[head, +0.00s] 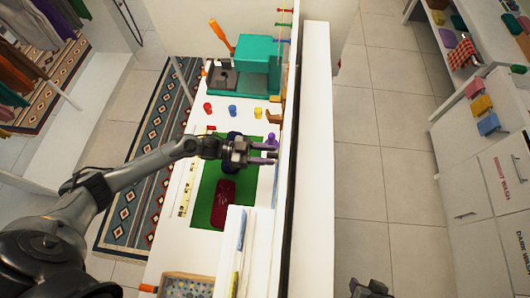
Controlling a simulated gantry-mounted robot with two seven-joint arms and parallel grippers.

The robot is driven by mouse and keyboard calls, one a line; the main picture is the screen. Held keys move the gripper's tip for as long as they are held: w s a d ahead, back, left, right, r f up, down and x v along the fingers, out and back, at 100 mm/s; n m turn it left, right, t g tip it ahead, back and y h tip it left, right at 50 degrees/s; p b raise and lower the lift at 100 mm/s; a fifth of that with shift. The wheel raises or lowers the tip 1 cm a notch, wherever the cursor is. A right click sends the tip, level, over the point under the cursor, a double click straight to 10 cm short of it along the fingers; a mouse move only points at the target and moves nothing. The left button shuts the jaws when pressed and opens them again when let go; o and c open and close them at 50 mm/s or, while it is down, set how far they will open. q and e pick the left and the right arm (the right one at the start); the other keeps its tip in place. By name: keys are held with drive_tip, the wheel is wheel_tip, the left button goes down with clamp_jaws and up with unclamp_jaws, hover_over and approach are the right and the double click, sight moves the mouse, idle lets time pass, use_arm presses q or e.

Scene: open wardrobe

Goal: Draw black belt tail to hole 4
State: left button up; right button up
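My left gripper (271,153) reaches in from the left over the green mat (207,180) on the white worktop. Its two fingers point right with a narrow gap between them, and I see nothing held there. A small purple thing (271,140) stands beside the upper finger. A dark blue thing lies partly hidden under the gripper. I cannot make out the black belt, its tail or its holes for certain. My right gripper (369,290) shows only in part at the bottom edge; its fingers are not clear.
A dark red item (224,199) lies on the mat. Red, blue and yellow pieces stand beyond it, before a teal machine (256,67). A tall white panel (312,150) bounds the worktop on the right. A patterned rug (125,205) lies left; tiled floor lies right.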

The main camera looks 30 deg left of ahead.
use_arm(q)
drive_tip(key=b+v, duration=0.2)
drive_tip(key=v, duration=0.8)
drive_tip(key=shift+s+a+b, duration=0.2)
drive_tip(key=shift+a+b, duration=0.15)
drive_tip(key=shift+b, duration=0.05)
drive_tip(key=shift+w, duration=0.1)
